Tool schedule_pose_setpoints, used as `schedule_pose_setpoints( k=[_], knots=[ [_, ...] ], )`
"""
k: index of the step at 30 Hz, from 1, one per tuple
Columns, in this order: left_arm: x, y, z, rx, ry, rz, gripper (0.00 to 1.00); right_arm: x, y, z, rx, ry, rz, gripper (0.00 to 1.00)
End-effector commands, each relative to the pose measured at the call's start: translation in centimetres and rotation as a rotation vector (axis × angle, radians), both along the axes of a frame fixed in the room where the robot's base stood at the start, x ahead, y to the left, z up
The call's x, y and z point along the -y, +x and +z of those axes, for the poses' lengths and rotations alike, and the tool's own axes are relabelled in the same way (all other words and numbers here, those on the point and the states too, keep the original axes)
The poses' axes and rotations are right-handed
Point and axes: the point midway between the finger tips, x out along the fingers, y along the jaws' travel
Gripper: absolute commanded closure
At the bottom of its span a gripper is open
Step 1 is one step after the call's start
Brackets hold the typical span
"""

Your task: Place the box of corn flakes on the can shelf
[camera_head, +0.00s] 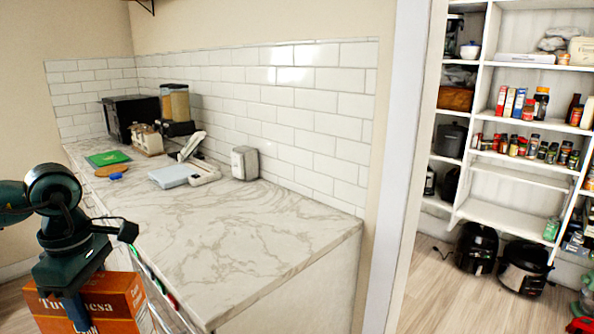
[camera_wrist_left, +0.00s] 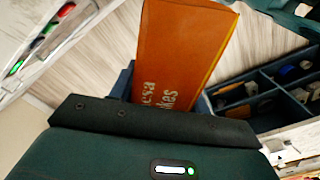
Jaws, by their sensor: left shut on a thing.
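The box of corn flakes (camera_head: 118,302) is an orange box with white lettering, at the lower left of the head view, beside the counter. My left gripper (camera_head: 76,305) is shut on it from above. In the left wrist view the orange box (camera_wrist_left: 180,55) juts out from between the fingers, over the floor. White corner shelving (camera_head: 478,110) stands far off at the right. One of its shelves holds jars and small containers (camera_head: 525,147); I cannot tell surely which shelf is the can shelf. My right gripper is not in view.
A marble counter (camera_head: 230,225) lies right of my left gripper, with a white scale-like device (camera_head: 173,175) and canisters on it. A door frame (camera_head: 398,170) stands between counter and shelving. Black cookers (camera_head: 525,268) sit on the floor below a bare shelf (camera_head: 520,177).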

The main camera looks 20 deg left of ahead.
Motion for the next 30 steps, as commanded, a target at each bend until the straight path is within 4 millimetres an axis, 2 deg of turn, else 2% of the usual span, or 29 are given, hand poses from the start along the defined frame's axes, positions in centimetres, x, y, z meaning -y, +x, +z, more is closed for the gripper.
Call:
schedule_pose_setpoints(
  k=[3, 5, 9, 13, 18, 23, 30],
  knots=[
    [2.9, 0.8, -3.6, 0.01, -0.01, -0.289, 1.0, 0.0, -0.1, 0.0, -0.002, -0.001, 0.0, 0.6],
    [4.7, 1.3, -5.2, 0.012, -0.009, -0.455, 1.0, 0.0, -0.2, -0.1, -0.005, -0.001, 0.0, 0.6],
    [9.7, 2.8, -7.9, 0.014, -0.003, -0.859, 1.0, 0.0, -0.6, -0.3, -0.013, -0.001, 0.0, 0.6],
    [14.7, 4.2, -9.1, 0.013, 0.002, -1.234, 1.0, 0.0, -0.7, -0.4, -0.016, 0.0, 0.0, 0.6],
    [20.0, 5.5, -9.4, 0.009, 0.005, -1.636, 1.0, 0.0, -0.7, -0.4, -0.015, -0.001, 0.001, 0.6],
    [22.6, 5.9, -9.3, 0.004, 0.004, -1.847, 1.0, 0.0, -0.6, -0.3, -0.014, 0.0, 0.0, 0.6],
    [23.2, 6.0, -9.2, 0.003, 0.004, -1.906, 1.0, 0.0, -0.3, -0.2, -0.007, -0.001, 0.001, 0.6]
  ],
)
